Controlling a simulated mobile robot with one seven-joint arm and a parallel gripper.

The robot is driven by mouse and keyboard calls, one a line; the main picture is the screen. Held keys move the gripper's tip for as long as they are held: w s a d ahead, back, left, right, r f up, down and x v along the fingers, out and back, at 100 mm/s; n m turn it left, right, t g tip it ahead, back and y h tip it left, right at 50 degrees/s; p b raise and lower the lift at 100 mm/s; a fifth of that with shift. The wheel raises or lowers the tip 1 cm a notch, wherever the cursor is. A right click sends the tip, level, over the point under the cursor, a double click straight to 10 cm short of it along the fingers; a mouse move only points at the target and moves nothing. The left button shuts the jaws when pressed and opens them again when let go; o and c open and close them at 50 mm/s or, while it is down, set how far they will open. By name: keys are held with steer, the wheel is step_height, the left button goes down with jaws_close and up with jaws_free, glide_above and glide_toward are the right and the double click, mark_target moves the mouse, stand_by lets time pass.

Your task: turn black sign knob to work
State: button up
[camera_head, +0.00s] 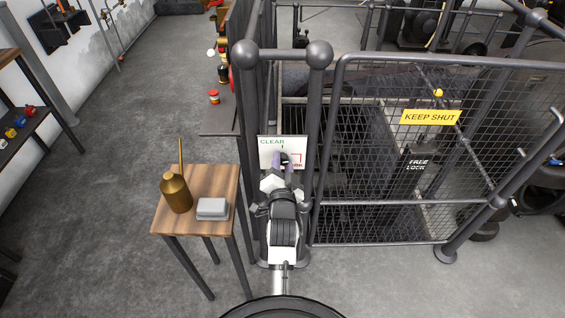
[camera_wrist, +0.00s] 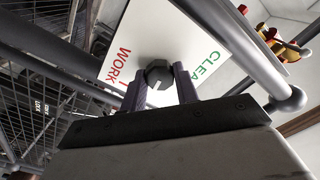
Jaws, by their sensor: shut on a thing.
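The white sign (camera_head: 268,158) is fixed to the dark posts ahead, with green CLEAR at its upper left and red WORK at its lower right, partly hidden by my arm. In the wrist view the sign (camera_wrist: 150,35) shows WORK on the left and CLEAR on the right. The black knob (camera_wrist: 158,72) sits between the two words. My gripper (camera_wrist: 160,88) is shut on the knob, one finger on each side. A small white mark shows on the knob, but I cannot tell which word it points to.
A small wooden table (camera_head: 222,178) stands just left of my arm, with a brass oil can (camera_head: 177,192) and a grey box (camera_head: 212,209) on it. A mesh gate (camera_head: 380,190) with a yellow KEEP SHUT plate (camera_head: 430,117) is on the right. Floor at left is clear.

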steer(key=shift+r+m, duration=0.2)
steer(key=shift+m, duration=0.6)
steer(key=shift+w, duration=0.1)
steer(key=o, duration=1)
steer(key=shift+f, duration=0.1)
steer(key=shift+s+f, duration=0.1)
steer(key=shift+s, duration=0.1)
